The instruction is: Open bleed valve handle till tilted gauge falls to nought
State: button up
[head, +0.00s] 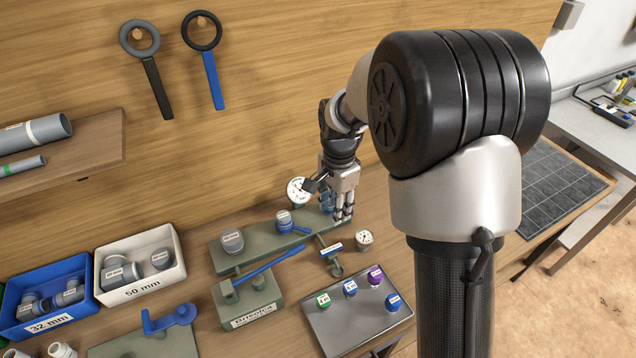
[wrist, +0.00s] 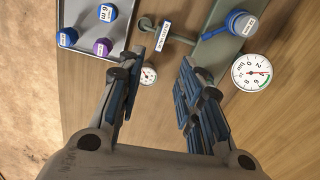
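My gripper (head: 337,213) points down over the right end of the green manifold (head: 222,262). In the wrist view my gripper (wrist: 160,85) has its fingers wide apart with nothing held. A small white dial gauge (head: 364,238) stands right of the manifold; in the wrist view this gauge (wrist: 148,75) appears between the fingers, its reading too small to tell. A small branch fitting bears a blue-edged, labelled handle (head: 331,249), also in the wrist view (wrist: 163,36), apart from my fingers. A larger gauge (head: 298,191) stands behind; its dial (wrist: 252,71) faces the wrist camera.
A blue-handled valve (head: 284,220) sits on the manifold, left of my gripper. A grey tray (head: 330,328) with several coloured caps lies in front. A blue bin (head: 45,270) and a white bin (head: 118,246) stand left. Two ring-headed tools (head: 150,85) hang on the wooden wall.

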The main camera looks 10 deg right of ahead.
aim_at(331, 248)
jog(key=shift+m, duration=0.6)
jog(key=f, duration=0.6)
jog(key=w+f+b, duration=0.1)
jog(key=f, duration=0.5)
jog(key=f+b, duration=0.1)
jog(key=f, duration=0.6)
jog(key=shift+w, duration=0.15)
jog(key=shift+r, duration=0.1)
jog(key=shift+c, duration=0.3)
grip_shut()
